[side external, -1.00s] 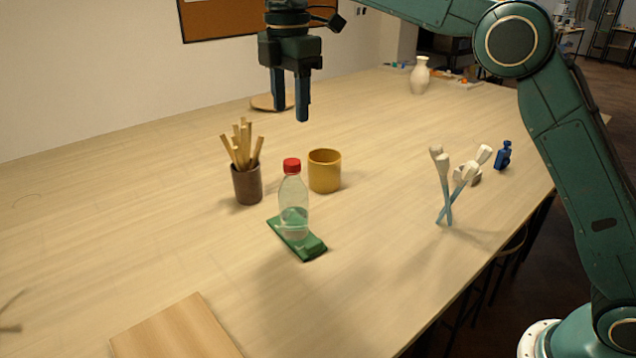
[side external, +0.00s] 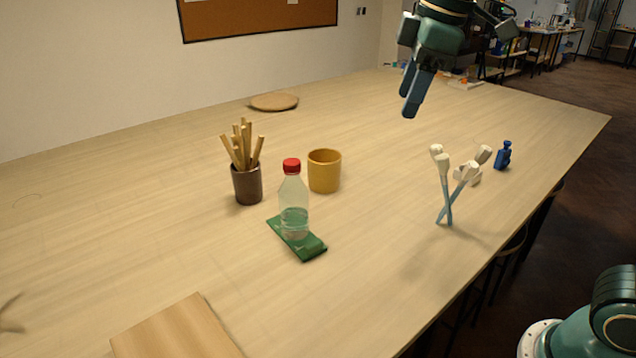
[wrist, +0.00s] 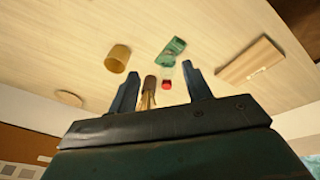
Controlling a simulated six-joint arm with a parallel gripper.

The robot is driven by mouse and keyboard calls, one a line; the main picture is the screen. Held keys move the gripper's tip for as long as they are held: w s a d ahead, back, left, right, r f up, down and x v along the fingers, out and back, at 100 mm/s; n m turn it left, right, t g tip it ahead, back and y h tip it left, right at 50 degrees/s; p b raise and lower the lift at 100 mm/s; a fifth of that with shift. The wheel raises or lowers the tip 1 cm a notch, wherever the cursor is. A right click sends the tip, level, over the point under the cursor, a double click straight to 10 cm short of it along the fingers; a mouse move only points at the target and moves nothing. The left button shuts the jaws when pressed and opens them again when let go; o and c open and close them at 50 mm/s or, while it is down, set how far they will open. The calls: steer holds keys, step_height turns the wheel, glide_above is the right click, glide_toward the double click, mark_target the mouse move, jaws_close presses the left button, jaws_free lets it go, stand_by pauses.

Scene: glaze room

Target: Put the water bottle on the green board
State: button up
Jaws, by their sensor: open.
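The water bottle (side external: 294,200), clear with a red cap, stands upright on the green board (side external: 314,248) near the middle of the table. In the wrist view its red cap (wrist: 166,84) shows beyond the fingers, with the green board (wrist: 176,45) past it. My gripper (side external: 411,98) is open and empty, high above the table, up and to the right of the bottle and well clear of it. In the wrist view the two fingers of my gripper (wrist: 162,85) are spread apart with nothing held between them.
Behind the bottle are a brown cup of wooden sticks (side external: 247,183) and a yellow mug (side external: 324,171). White-headed tools (side external: 447,188) and a small blue bottle (side external: 504,155) stand right. A wooden board (side external: 175,332) lies front left. The table between is clear.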

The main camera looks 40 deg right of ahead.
steer(key=s+d+f+m+t, duration=0.1)
steer(key=s+f+m, duration=0.3)
steer(key=s, duration=0.4)
steer(key=s+d+f+m+t, duration=0.1)
steer(key=s+d+f+m, duration=0.2)
steer(key=s+f, duration=0.4)
steer(key=shift+s+d+m+t, duration=0.3)
steer(key=shift+s+m, duration=0.5)
steer(key=shift+s, duration=0.4)
